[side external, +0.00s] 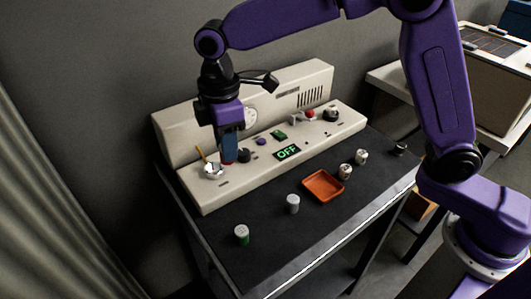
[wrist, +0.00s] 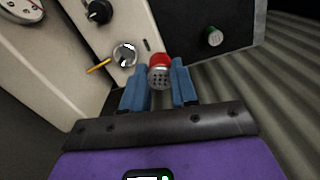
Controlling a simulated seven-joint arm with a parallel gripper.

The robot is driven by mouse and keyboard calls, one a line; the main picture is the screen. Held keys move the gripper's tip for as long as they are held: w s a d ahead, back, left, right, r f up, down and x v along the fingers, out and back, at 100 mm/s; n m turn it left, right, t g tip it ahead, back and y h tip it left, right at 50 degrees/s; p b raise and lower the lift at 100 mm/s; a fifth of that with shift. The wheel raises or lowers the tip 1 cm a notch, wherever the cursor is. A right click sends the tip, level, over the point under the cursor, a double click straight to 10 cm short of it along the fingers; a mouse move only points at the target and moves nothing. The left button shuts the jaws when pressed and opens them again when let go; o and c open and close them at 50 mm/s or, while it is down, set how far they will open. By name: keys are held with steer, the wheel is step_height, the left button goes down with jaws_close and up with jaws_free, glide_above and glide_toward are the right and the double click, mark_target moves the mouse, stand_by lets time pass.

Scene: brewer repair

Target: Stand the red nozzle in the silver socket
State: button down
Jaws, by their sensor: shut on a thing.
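My gripper (side external: 229,146) is shut on the red nozzle (wrist: 160,62), which has a grey perforated end and sits between the blue fingers in the wrist view. Only a red sliver of the nozzle (side external: 229,161) shows below the fingers in the side view. The silver socket (side external: 213,171) is a round, shiny cup near the left end of the pale machine's deck. It also shows in the wrist view (wrist: 125,53), up and left of the nozzle. The nozzle is beside the socket, not in it. I cannot tell its exact height above the deck.
A yellow stick (side external: 202,154) rises beside the socket. A black knob (side external: 244,155) is close right of the fingers. An OFF display (side external: 287,152) is on the deck. On the dark table are a green-topped cylinder (side external: 242,234), a grey-white cylinder (side external: 292,203) and an orange tray (side external: 323,186).

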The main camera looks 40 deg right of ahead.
steer(key=shift+m, duration=0.7)
steer(key=shift+w+a+f, duration=0.2)
steer(key=shift+w+f, duration=3.05)
steer(key=shift+w, duration=0.25)
steer(key=shift+f, duration=1.2)
steer(key=shift+c, duration=2)
jaws_free()
step_height(320, 180, up, 8)
steer(key=shift+r, duration=0.1)
